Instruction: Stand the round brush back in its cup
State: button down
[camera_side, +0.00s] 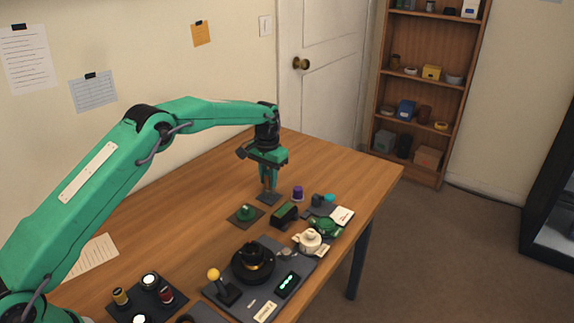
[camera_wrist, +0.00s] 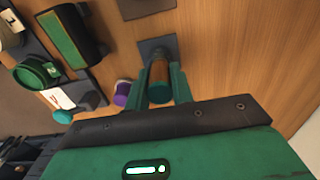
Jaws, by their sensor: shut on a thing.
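My gripper (camera_wrist: 162,88) points down with its two green fingers shut on a slim brownish cylinder (camera_wrist: 158,72), which I take to be the round brush. The side view shows my gripper (camera_side: 268,188) low over a small dark square pad (camera_side: 268,199). The pad also shows just beyond the fingertips in the wrist view (camera_wrist: 153,44). The fingers hide most of the brush, and I cannot tell whether its lower end touches the pad. No cup can be made out for sure. A small purple cylinder (camera_side: 298,193) stands just right of my gripper; it is beside the fingers in the wrist view (camera_wrist: 122,93).
A black lens (camera_side: 253,262) sits in front. The table behind my gripper is clear.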

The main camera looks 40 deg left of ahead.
jog(key=shift+f, duration=0.2)
dwell(0.3)
jog(key=c, duration=0.7)
grip_release()
jog(key=shift+o, duration=0.2)
jog(key=shift+r, duration=3.5)
jog(key=shift+r, duration=0.1)
